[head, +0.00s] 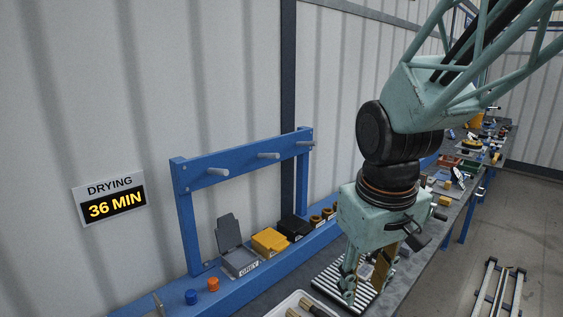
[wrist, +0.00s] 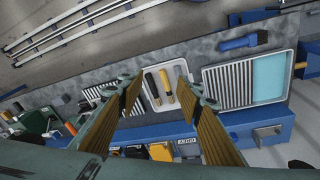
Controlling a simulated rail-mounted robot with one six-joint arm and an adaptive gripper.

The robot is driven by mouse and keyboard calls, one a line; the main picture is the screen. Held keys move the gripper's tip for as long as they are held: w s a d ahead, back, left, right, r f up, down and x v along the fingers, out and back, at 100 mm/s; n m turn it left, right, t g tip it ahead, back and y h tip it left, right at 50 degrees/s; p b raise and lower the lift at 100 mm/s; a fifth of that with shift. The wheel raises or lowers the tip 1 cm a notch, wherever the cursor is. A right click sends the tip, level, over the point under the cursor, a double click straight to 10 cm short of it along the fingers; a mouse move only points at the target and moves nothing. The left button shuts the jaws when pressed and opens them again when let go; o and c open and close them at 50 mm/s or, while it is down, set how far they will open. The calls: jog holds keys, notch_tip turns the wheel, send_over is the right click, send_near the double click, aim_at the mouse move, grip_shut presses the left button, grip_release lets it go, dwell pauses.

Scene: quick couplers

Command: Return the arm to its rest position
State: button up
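My gripper (head: 366,276) hangs fingers-down over the workbench in the head view, at the end of my pale green arm. In the wrist view, my gripper (wrist: 165,88) has its two brownish finger pads wide apart with nothing between them. Beyond the fingertips, below, lies a white tray (wrist: 146,97) with several long-handled tools in it. No contact with the tray or bench is visible.
A blue rack (head: 184,215) with pegs stands along the wall, with grey, yellow and black boxes (head: 269,241) at its foot. A striped mat (head: 330,283) lies beneath my gripper. A blue brush (wrist: 240,43) lies near another tray (wrist: 288,75).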

jog(key=s+d+r+m+t+b, duration=0.1)
jog(key=s+d+r+m+b, duration=0.1)
jog(key=s, duration=0.7)
jog(key=s+d+r+m+b, duration=0.1)
jog(key=s+d+r+b, duration=0.1)
jog(key=s, duration=0.8)
jog(key=shift+s+d+r+m+t+b, duration=0.3)
jog(key=shift+r+m+t+b, duration=0.1)
jog(key=shift+r+b, duration=0.2)
jog(key=shift+o, duration=0.7)
